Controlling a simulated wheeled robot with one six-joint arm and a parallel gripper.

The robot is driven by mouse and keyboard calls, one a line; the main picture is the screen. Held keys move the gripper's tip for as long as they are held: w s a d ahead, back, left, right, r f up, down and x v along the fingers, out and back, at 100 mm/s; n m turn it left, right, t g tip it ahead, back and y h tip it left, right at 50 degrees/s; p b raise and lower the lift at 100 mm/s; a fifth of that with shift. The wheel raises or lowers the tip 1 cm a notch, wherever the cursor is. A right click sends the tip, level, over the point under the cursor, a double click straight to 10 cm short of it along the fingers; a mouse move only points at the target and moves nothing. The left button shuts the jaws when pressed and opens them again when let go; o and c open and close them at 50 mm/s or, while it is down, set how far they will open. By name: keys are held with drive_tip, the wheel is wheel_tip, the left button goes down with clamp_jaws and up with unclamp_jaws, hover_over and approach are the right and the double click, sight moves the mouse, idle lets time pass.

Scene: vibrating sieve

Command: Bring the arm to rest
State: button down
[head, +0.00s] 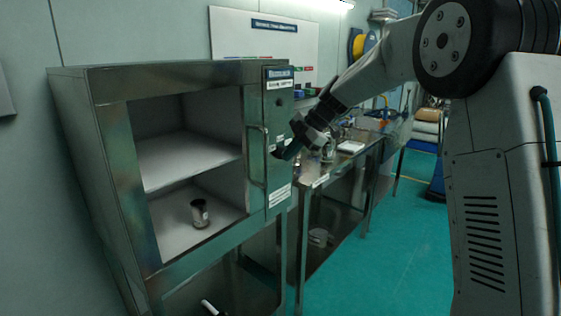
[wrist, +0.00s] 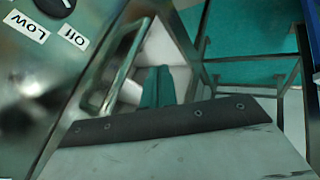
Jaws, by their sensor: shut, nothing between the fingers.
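My arm reaches in from the right in the head view. My gripper (head: 283,152) is at its end, shut and empty, in front of the control panel side of a metal cabinet (head: 185,75). In the wrist view its teal fingers (wrist: 165,87) are together, beside a metal handle (wrist: 118,66). I cannot tell whether the fingers touch the cabinet.
The cabinet front is open, and a small dark-and-silver jar (head: 200,213) stands on its lower shelf. A metal bench (head: 340,165) with several items runs behind my gripper. Teal floor (head: 385,255) is clear between the bench and my body.

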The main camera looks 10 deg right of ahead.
drive_tip(key=v, duration=0.5)
drive_tip(key=s+f+m+h, duration=0.2)
drive_tip(key=s+m, duration=0.5)
drive_tip(key=s, duration=0.8)
drive_tip(key=s+d+f+m+g+h, duration=0.1)
drive_tip(key=s+m, duration=0.6)
drive_tip(key=s, duration=0.8)
drive_tip(key=s+d+f+m+h, duration=0.1)
drive_tip(key=s+f+m+h, duration=0.2)
drive_tip(key=s+m, duration=0.5)
drive_tip(key=s+f, duration=0.1)
drive_tip(key=s, duration=0.7)
drive_tip(key=shift+d+h, duration=0.25)
drive_tip(key=shift+h, duration=0.15)
